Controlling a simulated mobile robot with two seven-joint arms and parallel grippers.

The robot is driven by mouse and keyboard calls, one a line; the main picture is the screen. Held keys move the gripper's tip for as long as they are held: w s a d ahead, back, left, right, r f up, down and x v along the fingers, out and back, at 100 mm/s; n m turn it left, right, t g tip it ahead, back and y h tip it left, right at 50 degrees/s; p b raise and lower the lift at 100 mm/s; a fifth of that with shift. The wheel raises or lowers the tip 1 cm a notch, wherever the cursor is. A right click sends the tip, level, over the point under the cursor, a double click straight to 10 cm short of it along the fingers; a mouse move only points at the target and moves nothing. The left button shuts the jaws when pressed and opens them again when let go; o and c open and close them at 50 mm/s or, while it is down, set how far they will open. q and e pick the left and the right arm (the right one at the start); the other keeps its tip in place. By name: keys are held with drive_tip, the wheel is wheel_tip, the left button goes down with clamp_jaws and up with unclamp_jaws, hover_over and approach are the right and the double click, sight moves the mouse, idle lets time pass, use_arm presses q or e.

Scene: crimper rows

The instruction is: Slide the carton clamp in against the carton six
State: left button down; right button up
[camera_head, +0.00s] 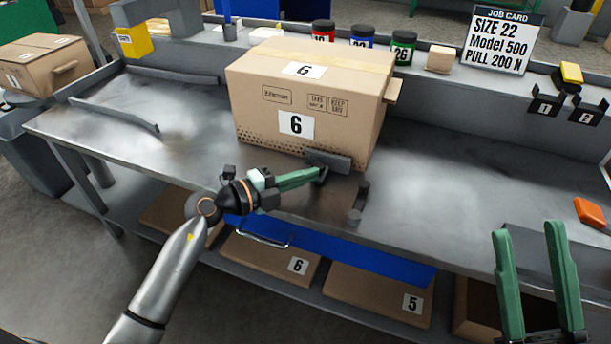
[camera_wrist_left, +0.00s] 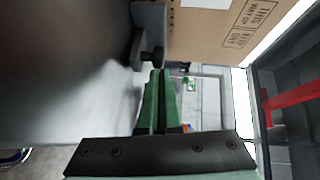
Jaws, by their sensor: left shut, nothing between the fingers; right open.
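Carton six (camera_head: 300,95), a brown box with "6" labels, stands upright on the grey bench. The carton clamp (camera_head: 330,161), a dark grey plate, stands at the carton's front face near its lower right. In the left wrist view the clamp (camera_wrist_left: 149,22) is right beside the carton (camera_wrist_left: 215,25); I cannot tell if they touch. My left gripper (camera_head: 323,173) is shut and empty, its green fingertips at the clamp. In the wrist view the fingertips (camera_wrist_left: 160,72) are just below the clamp's dark knob; contact is unclear. My right gripper (camera_head: 526,228) is open and empty at lower right.
A dark post-like fitting (camera_head: 358,203) stands on the bench right of the left fingertips. A curved grey rail (camera_head: 115,113) lies at the left. Jars (camera_head: 362,38) and a job card (camera_head: 500,40) stand on the back ledge. An orange object (camera_head: 590,212) lies at far right.

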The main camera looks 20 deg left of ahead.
sight(320, 162)
use_arm(q)
drive_tip(key=w+p, duration=0.1)
drive_tip(key=w, duration=0.1)
drive_tip(key=shift+w+r, duration=0.15)
drive_tip(key=shift+w, duration=0.7)
